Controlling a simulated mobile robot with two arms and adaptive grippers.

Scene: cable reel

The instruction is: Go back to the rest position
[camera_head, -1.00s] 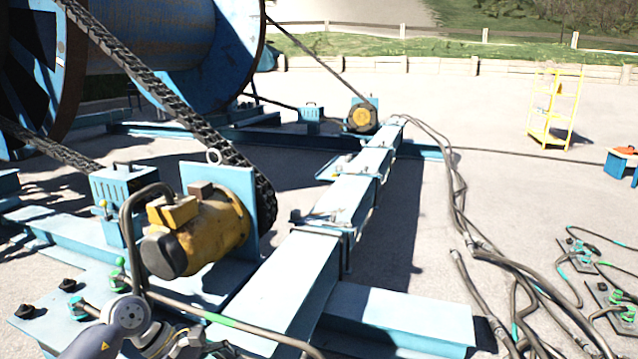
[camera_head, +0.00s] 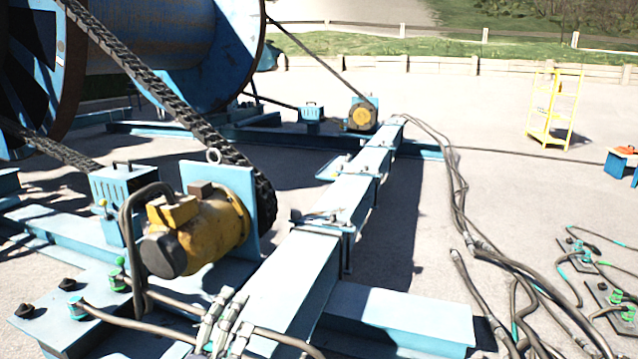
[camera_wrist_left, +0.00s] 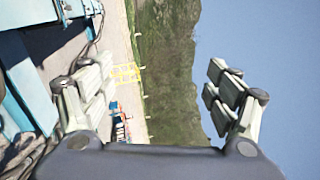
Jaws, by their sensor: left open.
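My right gripper is in neither view.
The blue reel (camera_head: 150,65) fills the upper left. Loose hoses (camera_head: 465,215) lie on the right. A yellow rack (camera_head: 553,110) stands farther back, with open ground before it.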

